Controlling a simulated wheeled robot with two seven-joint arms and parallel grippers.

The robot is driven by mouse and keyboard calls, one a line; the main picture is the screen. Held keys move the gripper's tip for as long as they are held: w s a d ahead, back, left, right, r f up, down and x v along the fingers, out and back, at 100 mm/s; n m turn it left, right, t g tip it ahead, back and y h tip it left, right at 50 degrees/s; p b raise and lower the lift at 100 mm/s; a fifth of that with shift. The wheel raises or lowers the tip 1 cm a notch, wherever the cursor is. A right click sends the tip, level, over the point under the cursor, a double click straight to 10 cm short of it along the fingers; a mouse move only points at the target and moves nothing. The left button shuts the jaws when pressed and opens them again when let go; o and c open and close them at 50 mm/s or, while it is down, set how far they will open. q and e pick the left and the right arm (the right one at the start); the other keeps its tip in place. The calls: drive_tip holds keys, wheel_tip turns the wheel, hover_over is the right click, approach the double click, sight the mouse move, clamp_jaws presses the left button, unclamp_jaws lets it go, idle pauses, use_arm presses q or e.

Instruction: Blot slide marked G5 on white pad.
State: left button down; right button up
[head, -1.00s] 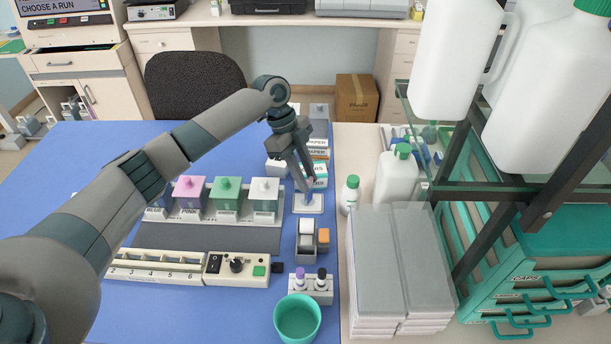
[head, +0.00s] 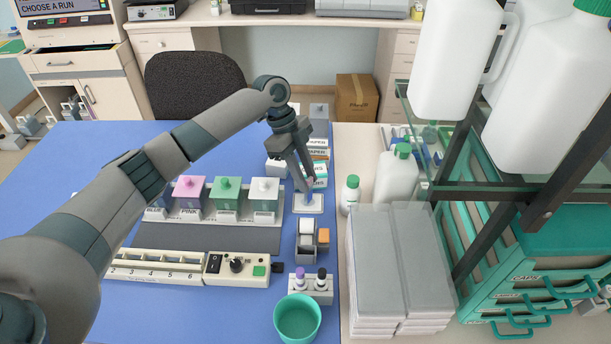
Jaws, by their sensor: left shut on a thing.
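The white pad (head: 316,209) lies on the blue mat, right of the staining jars. My left gripper (head: 309,190) points down over the pad. It is shut on a small slide (head: 309,198), of which only a bluish bit shows at the fingertips. The slide is at or just above the pad; I cannot tell whether it touches. Its marking is too small to read. My right gripper is not in view.
Staining jars with blue, pink, green and white lids (head: 265,186) stand left of the pad. A numbered strip (head: 160,268), a dispenser (head: 305,240), marker holder (head: 320,290) and green cup (head: 298,320) are nearer. Bottles (head: 351,194) and grey stacks (head: 375,260) stand right.

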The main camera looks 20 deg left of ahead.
use_arm(q)
wheel_tip(320, 180, up, 6)
drive_tip(key=p, duration=0.5)
idle(0.5)
idle(0.4)
